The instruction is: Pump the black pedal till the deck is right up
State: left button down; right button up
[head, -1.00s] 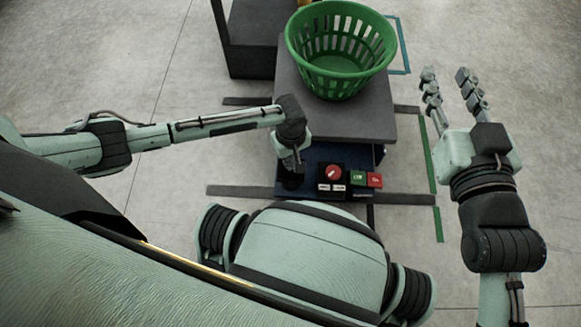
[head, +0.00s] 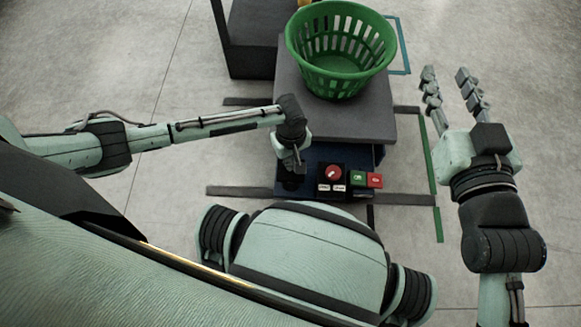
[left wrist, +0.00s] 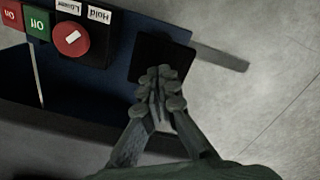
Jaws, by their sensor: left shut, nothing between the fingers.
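The black pedal (left wrist: 165,48) is a dark square pad on the blue base, beside the control box. It also shows in the head view (head: 289,184), partly covered by my left gripper. My left gripper (left wrist: 161,73) is shut and empty, its fingertips over the near part of the pedal; whether they touch it I cannot tell. In the head view this gripper (head: 298,170) points down at the pedal. The grey deck (head: 359,121) carries a green basket (head: 337,75). My right gripper (head: 447,76) is open and empty, right of the deck.
The control box has a red knob (head: 333,172) with labels reading Hold and Lower, a green button (head: 358,177) and a red button (head: 375,180). Dark legs (head: 405,198) spread on the floor. A dark box (head: 255,40) stands behind. Floor at left is clear.

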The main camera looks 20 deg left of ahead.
pick_arm(q)
jog(key=shift+f, duration=0.15)
jog(key=shift+f+b, duration=1.2)
jog(key=shift+f, duration=1.55)
notch_tip(320, 180, up, 5)
jog(key=p, duration=0.5)
jog(key=shift+f+p, duration=0.2)
jog(key=shift+p, duration=0.2)
jog(key=shift+f+b, duration=1.4)
jog(key=shift+f, duration=0.95)
notch_tip(320, 180, up, 5)
jog(key=p, duration=0.5)
jog(key=shift+f+p, duration=0.15)
jog(key=shift+p, duration=0.15)
jog(key=shift+f, duration=0.1)
